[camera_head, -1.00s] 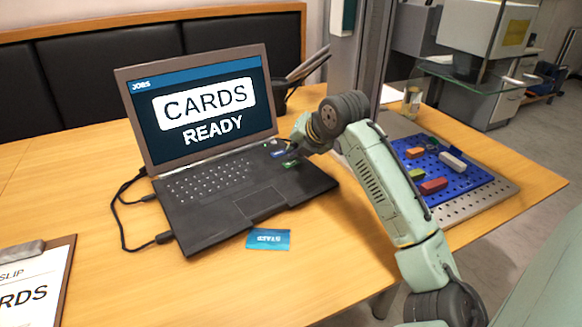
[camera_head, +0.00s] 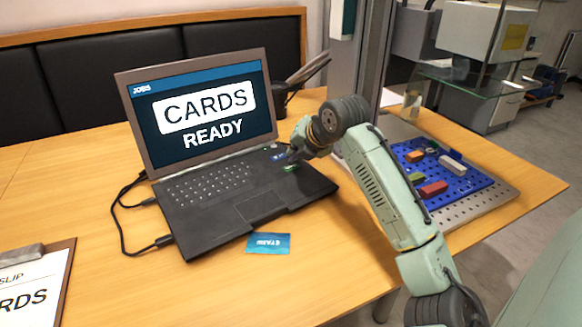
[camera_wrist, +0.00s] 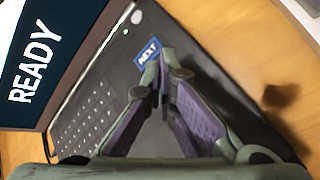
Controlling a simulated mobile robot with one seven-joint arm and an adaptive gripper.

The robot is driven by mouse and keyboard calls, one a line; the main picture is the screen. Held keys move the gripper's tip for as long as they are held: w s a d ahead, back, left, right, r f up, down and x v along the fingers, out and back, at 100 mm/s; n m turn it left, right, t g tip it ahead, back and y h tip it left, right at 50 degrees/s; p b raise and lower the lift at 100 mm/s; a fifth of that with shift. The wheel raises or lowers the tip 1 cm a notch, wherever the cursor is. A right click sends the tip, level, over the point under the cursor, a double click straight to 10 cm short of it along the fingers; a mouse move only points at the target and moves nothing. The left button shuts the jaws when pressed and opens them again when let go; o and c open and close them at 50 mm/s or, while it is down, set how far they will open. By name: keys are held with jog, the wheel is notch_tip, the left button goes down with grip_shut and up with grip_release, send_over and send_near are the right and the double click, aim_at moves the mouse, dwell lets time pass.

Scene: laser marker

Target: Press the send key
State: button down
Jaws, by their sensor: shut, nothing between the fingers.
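The laptop (camera_head: 250,205) stands open on the desk, its screen reading "CARDS READY". A blue key (camera_head: 278,156) and a green key (camera_head: 290,168) sit at the right of its keyboard deck. The blue key reads "NEXT" in the wrist view (camera_wrist: 147,51). The green key's label is too small to read in the head view, and the key is hidden in the wrist view. My gripper (camera_wrist: 161,80) is shut and empty, its tips low over the deck beside the blue key. I cannot tell whether they touch anything.
A blue card (camera_head: 268,243) lies in front of the laptop. A clipboard (camera_head: 62,265) is at the front left. A blue perforated board (camera_head: 470,186) with several coloured blocks lies to the right. A dark pen holder (camera_head: 279,100) stands behind the laptop.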

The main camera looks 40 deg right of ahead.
aim_at(294, 166)
jog(key=shift+f+b, duration=0.3)
jog(key=shift+f, duration=0.1)
jog(key=shift+f, duration=0.35)
dwell(0.7)
jog(key=shift+r, duration=0.1)
jog(key=shift+r+p, duration=0.35)
jog(key=shift+r, duration=0.35)
jog(key=shift+r+p, duration=1.7)
jog(key=shift+r, duration=0.8)
